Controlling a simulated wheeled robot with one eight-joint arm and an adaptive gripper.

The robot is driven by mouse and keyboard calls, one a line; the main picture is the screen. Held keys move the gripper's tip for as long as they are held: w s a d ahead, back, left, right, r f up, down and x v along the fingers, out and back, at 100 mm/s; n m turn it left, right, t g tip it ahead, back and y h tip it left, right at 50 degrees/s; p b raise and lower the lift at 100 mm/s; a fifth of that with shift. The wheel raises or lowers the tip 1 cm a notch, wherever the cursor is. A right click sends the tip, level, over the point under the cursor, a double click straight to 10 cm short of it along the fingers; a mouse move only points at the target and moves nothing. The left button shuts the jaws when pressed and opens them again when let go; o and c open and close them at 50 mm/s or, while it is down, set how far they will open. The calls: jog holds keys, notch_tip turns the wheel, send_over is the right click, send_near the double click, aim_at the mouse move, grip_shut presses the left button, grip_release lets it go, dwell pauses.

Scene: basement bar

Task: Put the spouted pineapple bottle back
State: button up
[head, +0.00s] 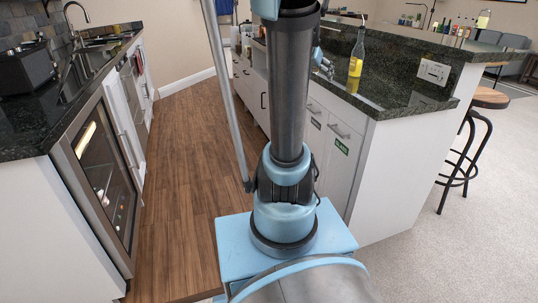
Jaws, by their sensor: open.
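A clear bottle with a yellow label and a thin spout (357,56) stands upright on the dark stone counter (400,75), right of my arm. It looks like the spouted pineapple bottle, but its label is too small to read. My gripper (326,68) shows only in part behind my arm's dark upright link, over the counter's left side. It is open and appears empty, to the left of the bottle and apart from it. Most of the gripper is hidden by my arm.
Several small bottles (460,29) and a taller bottle (483,20) stand on the raised bar ledge at the back right. A stool (470,135) stands right of the counter. Wood floor (180,170) is clear between the left cabinets and the counter.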

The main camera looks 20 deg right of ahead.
jog(key=s+a+f+n+y, duration=0.2)
jog(key=s+a+f, duration=0.3)
jog(key=a, duration=0.3)
jog(key=s+a+f+n+g+y, duration=0.1)
jog(key=s+a+f+n+y, duration=0.1)
jog(key=s+a+f, duration=0.2)
jog(key=s+a, duration=0.3)
jog(key=shift+s+a+f, duration=0.2)
jog(key=shift+a+f, duration=0.2)
jog(key=s+a+f+n+g+y, duration=0.1)
jog(key=s+a+f, duration=0.2)
jog(key=s, duration=0.1)
jog(key=s+a+f+n+y, duration=0.1)
jog(key=s+a+f+n, duration=0.1)
jog(key=s+a, duration=0.2)
jog(key=s+a+f+n+g+y, duration=0.1)
jog(key=s+a+f, duration=0.2)
jog(key=s, duration=0.1)
jog(key=shift+s+a+f+n+g+y, duration=0.1)
jog(key=shift+a+f+n+g+y, duration=0.2)
jog(key=shift+a+f+n+y, duration=0.1)
jog(key=shift+c, duration=0.9)
jog(key=shift+s+a+f, duration=0.1)
jog(key=shift+s+a, duration=0.05)
jog(key=shift+s, duration=0.1)
jog(key=c, duration=0.7)
jog(key=shift+o, duration=0.2)
